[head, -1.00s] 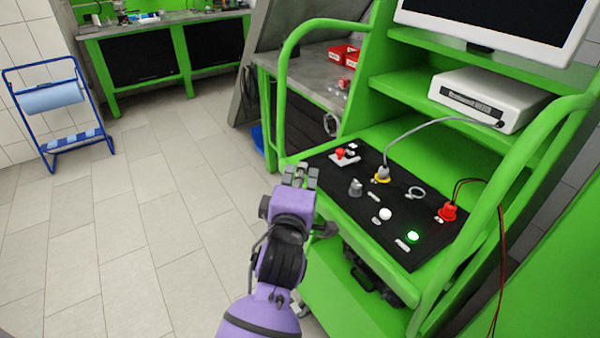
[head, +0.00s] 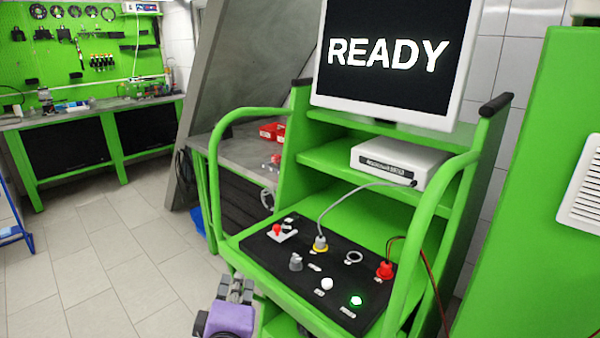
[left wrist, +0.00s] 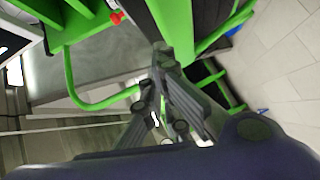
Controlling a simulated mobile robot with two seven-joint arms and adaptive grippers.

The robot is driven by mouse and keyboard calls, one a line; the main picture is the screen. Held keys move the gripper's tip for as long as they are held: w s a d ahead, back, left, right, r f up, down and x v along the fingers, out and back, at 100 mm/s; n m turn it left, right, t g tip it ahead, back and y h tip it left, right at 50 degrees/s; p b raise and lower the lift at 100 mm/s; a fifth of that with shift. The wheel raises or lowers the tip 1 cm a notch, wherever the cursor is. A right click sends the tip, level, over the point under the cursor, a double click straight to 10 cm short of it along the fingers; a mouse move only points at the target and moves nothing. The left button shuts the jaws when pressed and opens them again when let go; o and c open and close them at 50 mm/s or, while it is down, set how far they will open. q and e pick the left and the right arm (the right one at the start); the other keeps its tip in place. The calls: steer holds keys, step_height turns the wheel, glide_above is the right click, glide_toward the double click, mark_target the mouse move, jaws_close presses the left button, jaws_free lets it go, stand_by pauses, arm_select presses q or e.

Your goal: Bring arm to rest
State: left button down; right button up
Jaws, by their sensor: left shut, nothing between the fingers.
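My left gripper (head: 236,290) is low in the head view, with its purple arm below it cut off by the bottom edge. It is shut and empty, in front of the left edge of the green testbench (head: 228,245). Its closed dark fingers also show in the left wrist view (left wrist: 163,55). The black control panel (head: 318,262) lies to the right of the gripper, and I see no contact between them. The right gripper is in neither view.
The panel carries a red switch (head: 277,231), a grey knob (head: 296,262), a white button (head: 327,284) and a lit green button (head: 355,301). A monitor (head: 388,100) above reads READY. Green handrails (head: 214,170) flank the bench. Tiled floor (head: 110,265) at left is clear.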

arm_select(q)
steer(key=s+a+f+m+g+h+p, duration=0.2)
steer(key=s+f+m+g, duration=0.2)
steer(key=s+f+m, duration=1.05)
steer(key=s+f+g, duration=0.1)
steer(key=s+f, duration=0.3)
steer(key=s, duration=0.3)
steer(key=s+f+m+g+p, duration=0.1)
steer(key=s+f, duration=0.4)
steer(key=s, duration=0.3)
steer(key=s+f+m+g, duration=0.1)
steer(key=s+f, duration=0.3)
steer(key=s, duration=0.4)
steer(key=shift+a+f+g+h, duration=0.15)
steer(key=shift+f+g+h, duration=0.05)
steer(key=shift+g+h, duration=0.25)
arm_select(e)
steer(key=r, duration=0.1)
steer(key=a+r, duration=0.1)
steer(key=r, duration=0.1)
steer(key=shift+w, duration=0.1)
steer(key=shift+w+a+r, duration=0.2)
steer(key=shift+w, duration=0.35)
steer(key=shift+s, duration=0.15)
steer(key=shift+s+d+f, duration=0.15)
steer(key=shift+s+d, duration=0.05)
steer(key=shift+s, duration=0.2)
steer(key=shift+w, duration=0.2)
